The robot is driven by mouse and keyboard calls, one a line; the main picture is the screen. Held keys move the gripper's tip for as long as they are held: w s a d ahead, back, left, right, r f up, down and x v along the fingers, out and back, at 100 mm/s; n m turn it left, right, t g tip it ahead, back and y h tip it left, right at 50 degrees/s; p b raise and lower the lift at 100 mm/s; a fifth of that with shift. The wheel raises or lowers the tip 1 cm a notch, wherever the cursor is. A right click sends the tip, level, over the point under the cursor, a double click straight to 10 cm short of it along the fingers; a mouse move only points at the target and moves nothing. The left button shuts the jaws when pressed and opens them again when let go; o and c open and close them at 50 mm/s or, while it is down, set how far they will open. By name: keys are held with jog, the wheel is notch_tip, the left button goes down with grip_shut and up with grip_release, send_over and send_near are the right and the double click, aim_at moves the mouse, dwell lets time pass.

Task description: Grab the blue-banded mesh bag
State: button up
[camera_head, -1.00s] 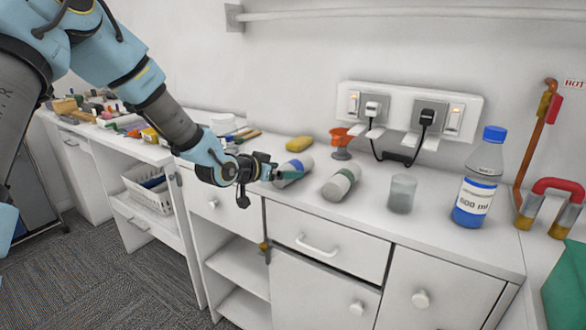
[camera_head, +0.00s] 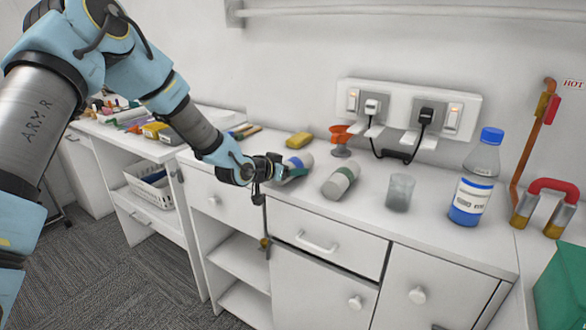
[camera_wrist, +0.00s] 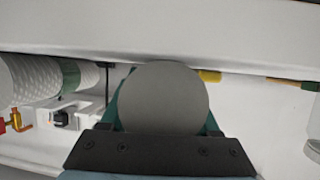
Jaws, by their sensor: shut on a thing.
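The blue-banded mesh bag (camera_head: 301,162) is a pale roll with a blue band, near the front of the white counter in the head view. My gripper (camera_head: 289,174) is at its near end, with teal fingers shut on it. In the wrist view a plain grey round end of the bag (camera_wrist: 163,97) fills the space between the teal fingers. Most of the bag behind that end is hidden there. I cannot tell whether it is clear of the counter. A similar green-banded mesh bag (camera_head: 341,180) lies just to the right; it also shows in the wrist view (camera_wrist: 45,78).
A yellow sponge (camera_head: 299,139) and an orange funnel (camera_head: 340,137) stand behind. A glass beaker (camera_head: 399,191) and a blue-capped bottle (camera_head: 476,178) are to the right. Wall sockets with plugs (camera_head: 407,117) are at the back.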

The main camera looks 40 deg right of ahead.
jog(key=c, duration=0.7)
jog(key=shift+r, duration=0.1)
jog(key=shift+c, duration=0.2)
